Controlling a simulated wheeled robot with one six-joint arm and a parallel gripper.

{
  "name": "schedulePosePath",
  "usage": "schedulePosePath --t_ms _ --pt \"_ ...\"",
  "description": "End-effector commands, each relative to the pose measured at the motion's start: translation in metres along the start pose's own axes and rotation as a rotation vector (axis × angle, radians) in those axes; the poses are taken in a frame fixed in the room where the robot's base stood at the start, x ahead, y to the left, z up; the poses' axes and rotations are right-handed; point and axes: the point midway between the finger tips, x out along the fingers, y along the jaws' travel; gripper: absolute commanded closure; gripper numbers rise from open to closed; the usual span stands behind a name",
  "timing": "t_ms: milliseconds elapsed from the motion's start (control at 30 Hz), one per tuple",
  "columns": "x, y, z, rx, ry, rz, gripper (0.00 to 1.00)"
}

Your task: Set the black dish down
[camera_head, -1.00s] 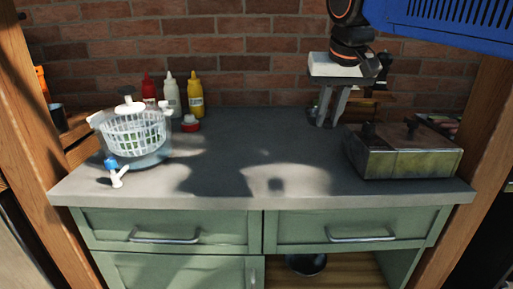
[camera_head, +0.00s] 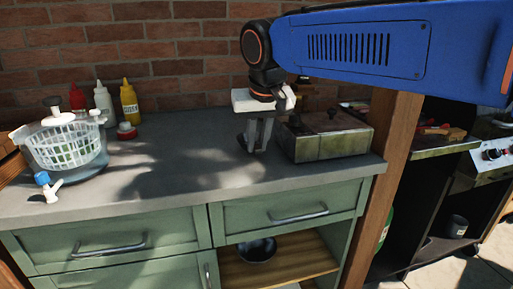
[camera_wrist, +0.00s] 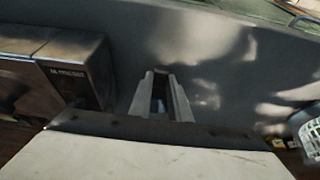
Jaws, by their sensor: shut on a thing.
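My gripper (camera_head: 258,150) points down over the right part of the grey worktop (camera_head: 150,185), just left of the metal box. Its fingers are shut on a small dark thing, taken as the black dish (camera_head: 243,142); only a dark edge shows beside the fingers. In the wrist view my gripper (camera_wrist: 160,76) has a narrow dark strip between its fingers, and most of the dish is hidden. I cannot tell whether the dish touches the worktop.
A weathered metal box (camera_head: 330,145) stands close right of my gripper. A salad spinner (camera_head: 65,150) and sauce bottles (camera_head: 130,105) stand at the left. The middle of the worktop is clear. A dark bowl (camera_head: 257,250) sits on the shelf below.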

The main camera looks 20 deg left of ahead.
Motion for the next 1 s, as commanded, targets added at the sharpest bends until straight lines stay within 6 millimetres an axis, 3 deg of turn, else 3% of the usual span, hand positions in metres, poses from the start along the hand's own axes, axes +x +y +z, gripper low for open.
schedulePosePath --t_ms 133,500,533,600,1000 --pt "0.016 0.000 0.007 -0.001 0.000 0.000 1.00" --pt "0.019 0.000 0.008 0.000 0.001 0.000 1.00" --pt "0.020 0.000 0.008 0.000 0.001 0.000 0.81" --pt "0.019 0.000 0.008 0.000 0.001 0.000 0.65" --pt "0.014 0.000 0.007 0.000 0.002 -0.001 0.65"
